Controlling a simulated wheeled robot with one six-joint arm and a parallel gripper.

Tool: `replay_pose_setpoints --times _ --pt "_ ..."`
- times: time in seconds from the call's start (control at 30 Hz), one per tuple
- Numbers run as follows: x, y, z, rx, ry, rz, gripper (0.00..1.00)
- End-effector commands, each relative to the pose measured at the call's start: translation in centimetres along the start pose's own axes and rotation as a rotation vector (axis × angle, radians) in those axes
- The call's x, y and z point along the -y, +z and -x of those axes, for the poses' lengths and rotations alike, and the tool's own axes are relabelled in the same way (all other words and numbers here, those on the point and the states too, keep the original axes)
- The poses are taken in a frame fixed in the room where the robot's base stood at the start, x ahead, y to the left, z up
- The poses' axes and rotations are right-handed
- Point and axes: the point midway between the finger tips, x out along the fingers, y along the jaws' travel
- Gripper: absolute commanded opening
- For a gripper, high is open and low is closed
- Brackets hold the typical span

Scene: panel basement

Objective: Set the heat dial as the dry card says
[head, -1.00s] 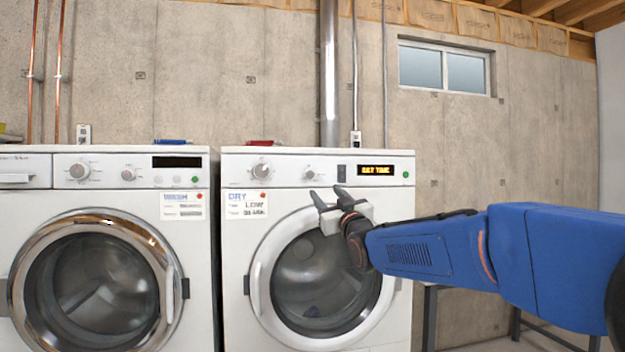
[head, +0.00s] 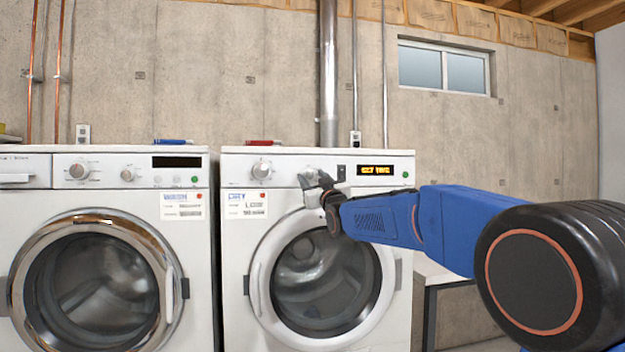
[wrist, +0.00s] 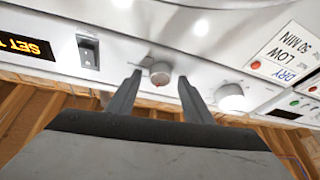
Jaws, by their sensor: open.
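The dry card (wrist: 287,52) is on the dryer's front panel; in the wrist view it reads DRY, LOW and 50 MIN. It also shows in the head view (head: 246,204). My gripper (wrist: 160,78) is open, with its fingertips on either side of a small round dial (wrist: 160,70) on the dryer panel. I cannot tell whether the fingers touch it. In the head view my gripper (head: 311,182) covers most of this dial. A larger dial (wrist: 231,98) sits beside it, also visible in the head view (head: 262,168). No heat label or scale is readable.
The dryer display (head: 375,169) is lit, reading something like SET TIME. A dark rocker switch (wrist: 88,51) sits between display and small dial. The washer (head: 30,225) stands left. A red object (head: 263,142) lies on the dryer, a blue one (head: 173,141) on the washer.

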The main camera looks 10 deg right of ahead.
Motion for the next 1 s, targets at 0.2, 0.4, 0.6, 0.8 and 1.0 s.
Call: replay_pose_setpoints --times 0.2,0.4,0.6,0.8,1.0 --pt "0.01 0.02 0.01 0.000 0.000 0.000 0.39" --pt "0.01 0.02 0.02 0.000 0.000 0.000 0.06" --pt "0.07 0.02 0.03 -0.001 0.005 -0.014 0.06" --pt "0.24 0.01 0.02 -0.007 0.033 -0.082 0.06" --pt "0.43 -0.01 0.00 -0.016 0.089 -0.215 0.06"
